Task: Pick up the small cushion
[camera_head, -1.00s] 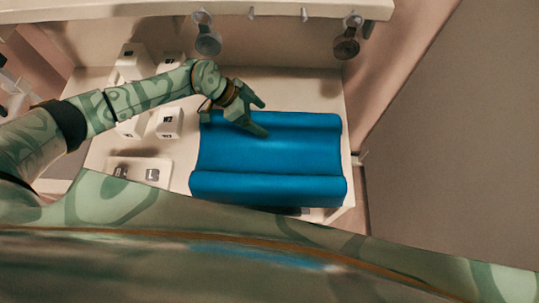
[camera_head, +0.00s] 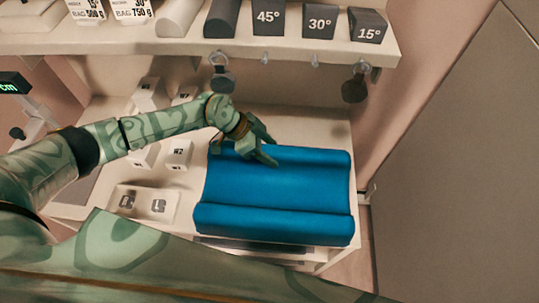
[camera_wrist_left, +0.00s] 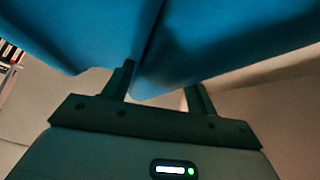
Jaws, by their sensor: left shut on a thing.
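The small cushion (camera_head: 280,185) is a blue, contoured pad with a raised roll along its front and back edges. It is at the white table in the head view. Whether the cushion touches the table cannot be told. My right gripper is not in view.
White boxes (camera_head: 178,155) and a pale tray (camera_head: 143,203) with dark-marked pieces stand left of the cushion on the white table (camera_head: 290,118). Above is a shelf (camera_head: 190,44) with grey angle wedges (camera_head: 318,25) and hooks holding round items (camera_head: 355,88). A grey panel (camera_head: 460,160) is at right.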

